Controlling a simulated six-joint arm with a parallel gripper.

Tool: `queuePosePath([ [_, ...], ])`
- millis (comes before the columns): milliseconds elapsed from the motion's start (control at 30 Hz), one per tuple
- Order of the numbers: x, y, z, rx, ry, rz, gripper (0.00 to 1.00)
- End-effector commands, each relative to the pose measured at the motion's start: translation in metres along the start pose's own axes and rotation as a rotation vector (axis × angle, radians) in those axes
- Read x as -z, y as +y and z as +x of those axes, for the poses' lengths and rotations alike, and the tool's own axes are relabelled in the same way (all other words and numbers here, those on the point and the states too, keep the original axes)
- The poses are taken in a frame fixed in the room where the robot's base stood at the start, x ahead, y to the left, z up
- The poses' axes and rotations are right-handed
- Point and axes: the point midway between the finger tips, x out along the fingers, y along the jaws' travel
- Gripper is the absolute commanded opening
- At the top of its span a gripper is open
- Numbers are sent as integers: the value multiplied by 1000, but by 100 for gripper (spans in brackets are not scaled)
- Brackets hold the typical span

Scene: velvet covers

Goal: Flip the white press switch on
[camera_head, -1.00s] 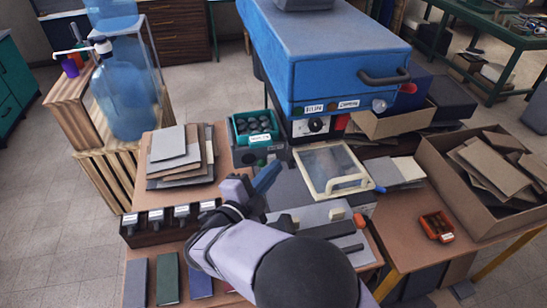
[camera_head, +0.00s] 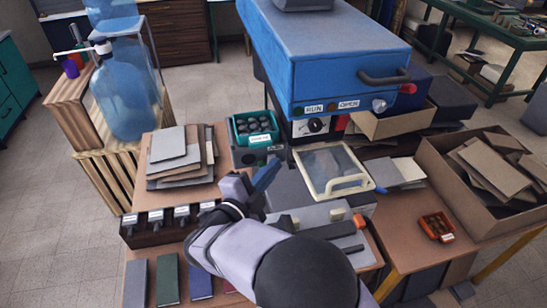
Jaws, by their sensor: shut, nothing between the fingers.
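A blue press (camera_head: 325,55) stands at the back centre of the bench. Its front has two small white labels and a pale round button (camera_head: 379,105) at the right. Below the labels is a white plate with a round black-and-white control (camera_head: 315,125). I cannot tell for certain which of these is the white press switch. My gripper (camera_head: 268,175) is shut and empty, with its blue fingers pointing up and right towards the press. It is in front of the press, below and left of the control plate, and apart from it.
A teal bin (camera_head: 254,130) of dark round pieces is just beyond my fingers. A clear-lidded frame (camera_head: 333,172) lies to the right. Stacked sheets (camera_head: 175,155) and a row of black clamps (camera_head: 170,220) are on the left. A cardboard box (camera_head: 465,215) is at the right.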

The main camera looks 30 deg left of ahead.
Motion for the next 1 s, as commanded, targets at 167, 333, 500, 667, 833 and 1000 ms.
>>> queuePosePath([
  [167,-1,0,2,-1,-1,-1,0],
  [333,-2,-1,2,-1,-1,-2,0],
  [500,-2,-1,2,0,-1,-1,0],
  [667,-1,0,1,0,-1,-1,0],
  [833,2,3,-4,0,-1,-1,0],
  [1000,6,6,-8,0,-1,-1,0],
])
